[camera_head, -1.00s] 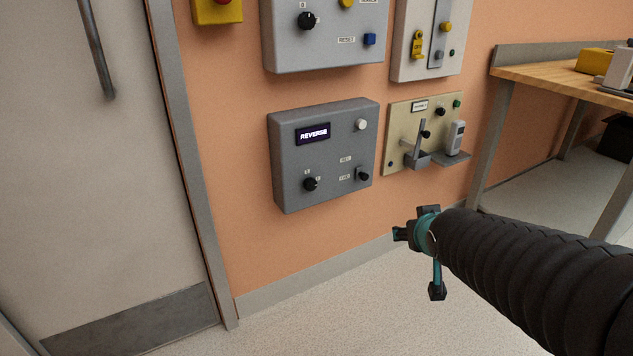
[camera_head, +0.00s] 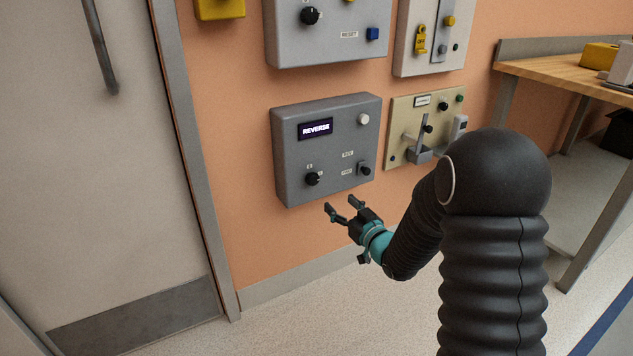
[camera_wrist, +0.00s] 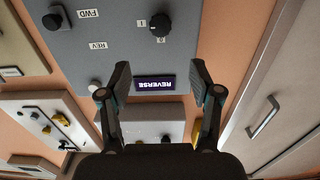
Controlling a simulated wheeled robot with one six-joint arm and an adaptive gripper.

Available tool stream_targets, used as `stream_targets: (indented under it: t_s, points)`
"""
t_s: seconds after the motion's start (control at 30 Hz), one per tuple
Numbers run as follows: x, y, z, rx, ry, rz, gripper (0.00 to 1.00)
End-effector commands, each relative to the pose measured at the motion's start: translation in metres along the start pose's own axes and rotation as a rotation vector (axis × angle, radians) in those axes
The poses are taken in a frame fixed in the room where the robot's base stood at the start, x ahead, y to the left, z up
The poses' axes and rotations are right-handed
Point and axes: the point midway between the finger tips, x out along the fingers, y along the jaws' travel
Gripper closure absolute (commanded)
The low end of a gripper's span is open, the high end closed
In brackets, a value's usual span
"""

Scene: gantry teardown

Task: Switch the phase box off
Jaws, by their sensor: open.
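The grey box (camera_head: 330,148) on the orange wall, taken as the phase box, has a lit display (camera_head: 315,129) reading REVERSE. It carries a black round knob (camera_head: 313,178) at lower left, a black switch (camera_head: 364,168) at lower right and a pale round button (camera_head: 364,118) at upper right. My gripper (camera_head: 341,206) is open and empty, just below and in front of the box. In the wrist view, turned over, the box face (camera_wrist: 125,50) fills the upper middle.
A beige panel (camera_head: 397,158) with a lever is to the right, partly behind my arm. Another grey box (camera_head: 330,52) and a pale panel (camera_head: 405,63) are above. A door (camera_head: 95,180) stands left, a wooden bench (camera_head: 545,72) right. Floor below the box is clear.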

Motion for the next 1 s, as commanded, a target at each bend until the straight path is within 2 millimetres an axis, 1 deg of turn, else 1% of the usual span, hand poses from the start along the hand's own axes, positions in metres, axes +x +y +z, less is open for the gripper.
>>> stream_targets:
  t_s: [0.17,0.5,0.7,0.83,1.0]
  points:
    - [0.019,-0.001,-0.001,0.000,0.003,-0.005,0.36]
    - [0.082,-0.002,-0.001,0.001,0.002,-0.003,0.36]
    - [0.114,-0.001,0.000,0.000,0.000,-0.003,0.36]
    - [0.127,-0.001,-0.001,0.000,0.001,-0.001,0.36]
    - [0.135,0.000,-0.001,0.000,0.001,0.000,0.36]
